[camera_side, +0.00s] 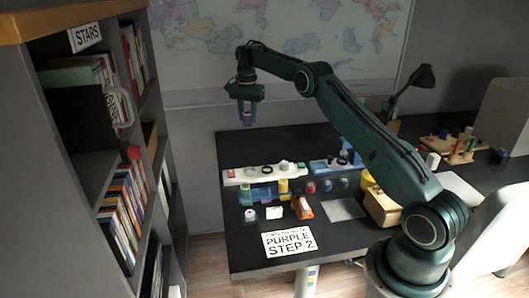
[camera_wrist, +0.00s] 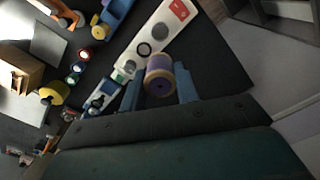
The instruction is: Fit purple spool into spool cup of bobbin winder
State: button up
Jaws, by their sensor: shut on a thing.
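My gripper (camera_side: 247,120) is raised well above the far left part of the desk, pointing down. In the wrist view its two blue fingers (camera_wrist: 160,90) are shut on the purple spool (camera_wrist: 159,70), which has a tan band around its side. The spool also shows small between the fingers in the side view (camera_side: 247,114). Below it lies a long white device (camera_side: 232,175), likely the bobbin winder, with a red label, round fittings and a dark ring; it also shows in the wrist view (camera_wrist: 178,17). I cannot tell which fitting is the spool cup. The spool is apart from it.
A blue device (camera_side: 325,166) stands right of the white one. Several spools, an orange tool (camera_side: 302,207) and a wooden box (camera_side: 382,206) are nearer the front. A card (camera_side: 289,242) reads "PURPLE STEP 2". A bookshelf (camera_side: 120,190) stands left; the desk's far left is clear.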

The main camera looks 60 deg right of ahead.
jog(key=shift+f, duration=0.1)
notch_tip(320, 180, down, 20)
jog(key=shift+r, duration=0.1)
dwell(0.9)
jog(key=o, duration=1)
jog(key=shift+c, duration=0.2)
notch_tip(320, 180, up, 12)
dwell(0.7)
